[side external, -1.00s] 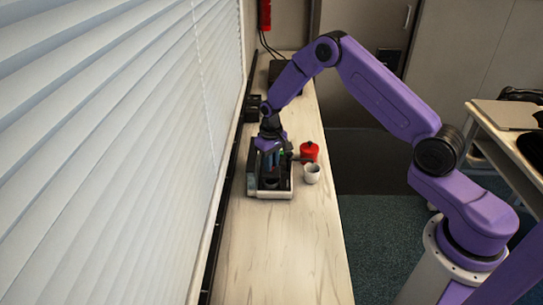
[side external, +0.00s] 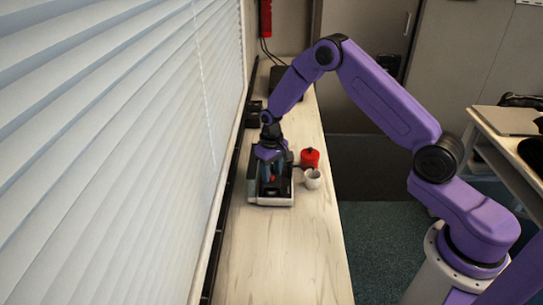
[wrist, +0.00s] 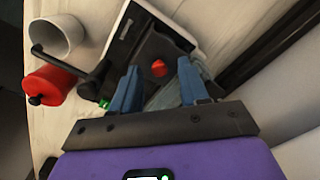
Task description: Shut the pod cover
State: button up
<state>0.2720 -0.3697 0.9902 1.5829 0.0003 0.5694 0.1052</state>
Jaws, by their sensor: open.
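The coffee machine, dark with a pale base (side external: 270,201), stands on the narrow wooden counter. My gripper (side external: 270,178) is over its top, pointing down. In the wrist view my gripper (wrist: 158,66) has its two blue fingers spread apart. A small red part (wrist: 158,68) shows between and beyond the fingertips, on the machine's dark top. The machine's white-edged end (wrist: 128,32) lies past the fingers. I cannot make out the pod cover as a separate part or tell how far open it is; my fingers and hand hide some of the machine.
A white cup (side external: 312,179) and a red lidded pot (side external: 309,157) stand close to the machine's right. Window blinds (side external: 110,130) run along the left. The near counter (side external: 280,260) is clear. A dark box (side external: 285,80) sits at the far end.

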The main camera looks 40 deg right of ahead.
aim_at(271, 177)
notch_tip(271, 177, up, 17)
dwell(0.4)
jog(key=shift+a, duration=0.1)
jog(key=s+a+r+n, duration=0.3)
jog(key=s+a, duration=0.2)
jog(key=s, duration=0.4)
jog(key=s+a+r+n, duration=0.3)
jog(key=s+a, duration=0.1)
jog(key=s, duration=0.6)
jog(key=s+d+n, duration=0.2)
jog(key=s+n, duration=0.1)
jog(key=s, duration=0.7)
jog(key=s+d+n, duration=0.2)
jog(key=s+n, duration=0.1)
jog(key=s, duration=0.7)
jog(key=shift+d+f+n, duration=0.2)
jog(key=shift+f+n, duration=0.1)
jog(key=shift+w, duration=0.1)
jog(key=shift+c, duration=0.3)
